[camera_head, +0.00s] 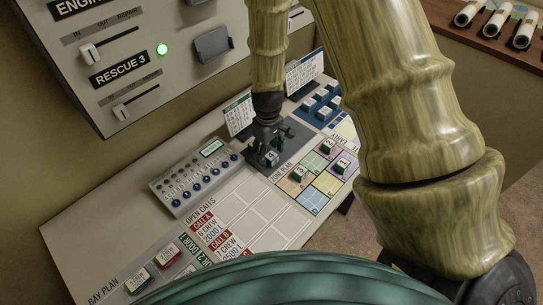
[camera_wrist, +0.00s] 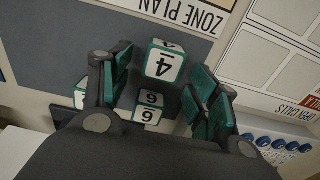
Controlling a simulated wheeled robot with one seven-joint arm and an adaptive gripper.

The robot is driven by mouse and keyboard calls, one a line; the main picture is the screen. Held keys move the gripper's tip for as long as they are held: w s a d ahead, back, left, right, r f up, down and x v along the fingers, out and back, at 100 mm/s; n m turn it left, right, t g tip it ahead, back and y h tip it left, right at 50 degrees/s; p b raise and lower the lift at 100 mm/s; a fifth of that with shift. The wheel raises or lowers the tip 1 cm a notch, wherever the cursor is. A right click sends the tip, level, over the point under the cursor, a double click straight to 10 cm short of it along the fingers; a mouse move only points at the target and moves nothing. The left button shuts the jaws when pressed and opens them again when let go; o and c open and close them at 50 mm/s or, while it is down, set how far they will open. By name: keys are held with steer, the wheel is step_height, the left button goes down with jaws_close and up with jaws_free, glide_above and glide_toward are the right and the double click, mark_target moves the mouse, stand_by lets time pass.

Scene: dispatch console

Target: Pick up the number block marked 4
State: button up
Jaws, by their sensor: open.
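The number block marked 4 (camera_wrist: 165,62), white with green edges, stands on the grey strip beside the zone plan. In the wrist view its digit is upside down, and it lies ahead of and between my open fingers. A block marked 6 (camera_wrist: 149,108) sits just below it in that view, also between the fingers. Another block (camera_wrist: 80,95) is partly hidden behind the left finger. My gripper (camera_wrist: 160,88) is open and empty. In the head view my gripper (camera_head: 267,148) is low over the grey strip and hides most of these blocks.
The zone plan (camera_head: 325,187) has coloured squares with several number blocks on them. A button panel with a small display (camera_head: 187,176) stands left of my gripper. Upright cards (camera_head: 238,116) stand behind it. The open calls board (camera_head: 276,240) lies in front.

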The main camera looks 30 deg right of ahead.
steer(key=shift+f, duration=0.85)
steer(key=c, duration=1)
steer(key=shift+r, duration=0.1)
